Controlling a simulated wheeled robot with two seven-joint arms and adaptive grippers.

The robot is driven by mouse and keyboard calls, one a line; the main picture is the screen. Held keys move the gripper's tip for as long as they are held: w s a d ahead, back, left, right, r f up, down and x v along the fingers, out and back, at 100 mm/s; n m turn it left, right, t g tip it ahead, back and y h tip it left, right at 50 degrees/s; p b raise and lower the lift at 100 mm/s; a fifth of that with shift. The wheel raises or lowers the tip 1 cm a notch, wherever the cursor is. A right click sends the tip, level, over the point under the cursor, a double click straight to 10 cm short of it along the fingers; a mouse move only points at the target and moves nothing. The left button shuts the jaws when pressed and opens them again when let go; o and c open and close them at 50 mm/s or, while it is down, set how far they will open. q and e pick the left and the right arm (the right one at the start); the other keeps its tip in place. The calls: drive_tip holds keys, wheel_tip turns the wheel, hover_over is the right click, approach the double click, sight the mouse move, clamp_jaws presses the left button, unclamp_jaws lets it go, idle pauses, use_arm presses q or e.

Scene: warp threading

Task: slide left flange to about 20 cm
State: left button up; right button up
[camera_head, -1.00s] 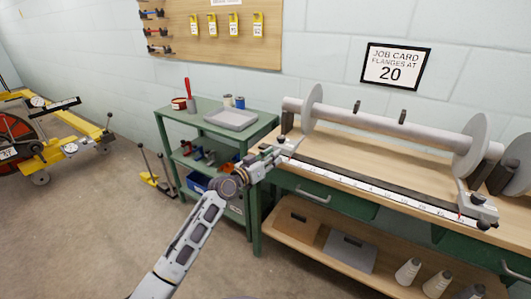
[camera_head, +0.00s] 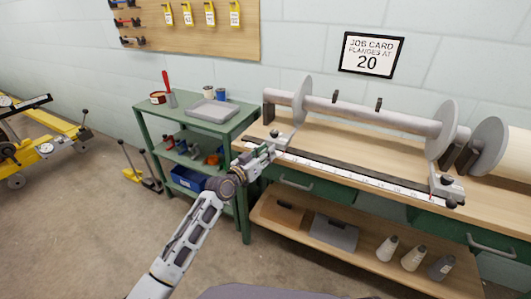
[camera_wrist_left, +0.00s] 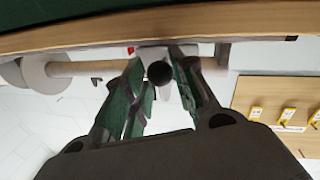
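The left flange (camera_head: 301,101) is a grey disc standing upright near the left end of a pale shaft. Below it a grey slider (camera_head: 283,138) sits near the left end of the scale rail. My left gripper (camera_head: 266,151) is at that slider. In the left wrist view my gripper's fingers (camera_wrist_left: 160,82) lie close on both sides of a round dark knob (camera_wrist_left: 159,72) and look closed on it. The white scale (camera_head: 340,174) runs along the bench front; its digits are too small to read surely. My right gripper is not in view.
A right flange (camera_head: 440,128) stands towards the shaft's other end, with a second slider (camera_head: 446,187) below. A job card (camera_head: 371,54) reads flanges at 20. A green cart (camera_head: 244,121) stands left of the bench. The rail between the sliders looks clear.

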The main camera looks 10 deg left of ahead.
use_arm(q)
drive_tip(key=o, duration=0.4)
drive_tip(key=shift+c, duration=0.2)
drive_tip(key=shift+s+a, duration=0.1)
drive_tip(key=v, duration=1.1)
drive_tip(key=shift+s+a, duration=0.25)
drive_tip(key=shift+s, duration=0.1)
idle(0.3)
drive_tip(key=shift+f, duration=0.1)
